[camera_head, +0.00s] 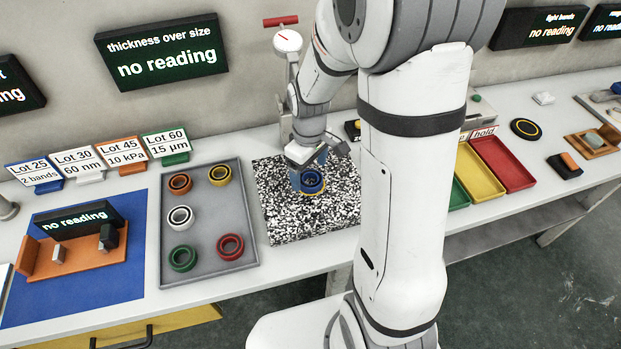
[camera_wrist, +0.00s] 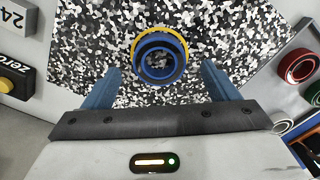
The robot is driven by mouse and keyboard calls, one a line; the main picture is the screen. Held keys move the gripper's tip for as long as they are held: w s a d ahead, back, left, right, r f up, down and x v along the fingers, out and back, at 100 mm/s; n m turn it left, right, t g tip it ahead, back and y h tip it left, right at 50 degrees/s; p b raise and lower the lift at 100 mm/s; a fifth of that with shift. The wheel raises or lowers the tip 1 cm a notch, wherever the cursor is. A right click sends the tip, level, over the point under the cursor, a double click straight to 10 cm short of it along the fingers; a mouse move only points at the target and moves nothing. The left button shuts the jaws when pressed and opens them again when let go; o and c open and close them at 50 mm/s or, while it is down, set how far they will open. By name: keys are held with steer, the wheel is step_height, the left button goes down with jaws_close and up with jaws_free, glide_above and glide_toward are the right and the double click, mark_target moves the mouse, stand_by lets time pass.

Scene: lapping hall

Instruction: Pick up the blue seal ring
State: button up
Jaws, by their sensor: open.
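The blue seal ring (camera_head: 311,182) stands on the black-and-white speckled mat (camera_head: 277,217). A yellow rim shows around it, and I cannot tell whether that is a second ring under or behind it. In the wrist view the blue ring (camera_wrist: 159,58) lies ahead of and between my two blue fingers. My gripper (camera_wrist: 158,82) is open and empty, with a finger on each side of the ring and clear gaps. In the head view my gripper (camera_head: 309,172) is right at the ring, and partly hides it.
A grey tray (camera_head: 208,216) left of the mat holds several rings in orange, yellow, white, green and red. A dial gauge stand (camera_head: 288,42) rises behind the mat. Red (camera_head: 503,163) and yellow (camera_head: 478,172) bins stand right, partly behind my arm. An orange fixture (camera_head: 75,262) sits far left.

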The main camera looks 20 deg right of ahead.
step_height(320, 180, down, 2)
steer(key=shift+f, duration=0.1)
steer(key=c, duration=1.1)
